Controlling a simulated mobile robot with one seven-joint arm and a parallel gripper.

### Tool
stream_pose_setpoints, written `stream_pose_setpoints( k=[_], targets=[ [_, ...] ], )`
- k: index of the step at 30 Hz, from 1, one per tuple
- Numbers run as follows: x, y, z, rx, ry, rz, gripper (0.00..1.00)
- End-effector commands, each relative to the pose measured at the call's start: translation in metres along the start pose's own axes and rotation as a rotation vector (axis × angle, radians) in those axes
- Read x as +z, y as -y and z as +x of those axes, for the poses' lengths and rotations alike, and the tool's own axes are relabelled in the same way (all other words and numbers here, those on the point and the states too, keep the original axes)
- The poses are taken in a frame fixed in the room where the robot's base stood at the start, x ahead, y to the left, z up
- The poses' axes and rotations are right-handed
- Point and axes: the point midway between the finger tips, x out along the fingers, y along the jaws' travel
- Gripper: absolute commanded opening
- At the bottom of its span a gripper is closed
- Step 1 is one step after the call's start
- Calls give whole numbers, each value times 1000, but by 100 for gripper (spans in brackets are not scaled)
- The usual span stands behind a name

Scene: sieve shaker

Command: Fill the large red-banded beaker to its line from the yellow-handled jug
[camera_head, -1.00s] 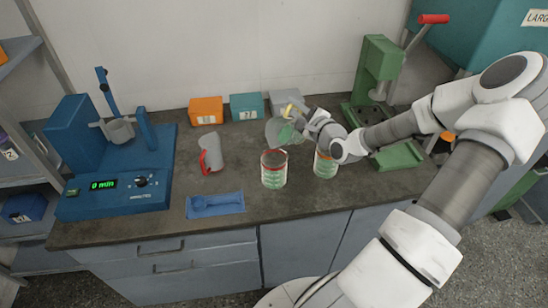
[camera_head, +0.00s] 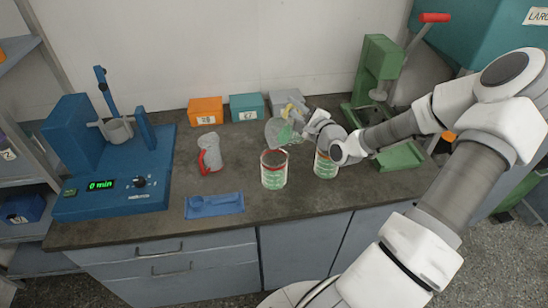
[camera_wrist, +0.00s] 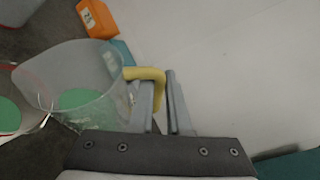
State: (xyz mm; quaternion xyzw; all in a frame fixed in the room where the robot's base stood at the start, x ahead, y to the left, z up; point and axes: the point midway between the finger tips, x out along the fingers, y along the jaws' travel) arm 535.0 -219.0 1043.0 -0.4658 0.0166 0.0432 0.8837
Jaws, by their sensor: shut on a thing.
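My gripper (camera_wrist: 160,105) is shut on the yellow handle (camera_wrist: 153,74) of a clear jug (camera_wrist: 92,62). The jug holds some green material and looks tilted in the wrist view. In the head view, the jug (camera_head: 277,130) is behind and slightly above a clear beaker with a red band (camera_head: 273,172), which holds green contents. A second, similar beaker (camera_head: 325,166) stands to its right, partly hidden by my arm. In the wrist view, a beaker rim with green inside (camera_wrist: 35,85) is cut by the left edge. I cannot tell the exact fill level against the line.
A red-handled jug (camera_head: 211,153) and a blue tray with a scoop (camera_head: 214,205) are to the left. A blue shaker (camera_head: 115,175) reads 0 min at far left. Orange (camera_head: 205,111), teal (camera_head: 246,107) and grey boxes line the wall. A green press (camera_head: 378,75) stands at right.

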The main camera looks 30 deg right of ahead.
Motion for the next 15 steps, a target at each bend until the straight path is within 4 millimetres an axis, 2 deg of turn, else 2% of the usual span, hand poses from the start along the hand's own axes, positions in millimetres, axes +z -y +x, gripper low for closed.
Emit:
stream_pose_setpoints(
  k=[15],
  targets=[
    [2, -2, -1, -11, 6, -24, 0]
  ],
)
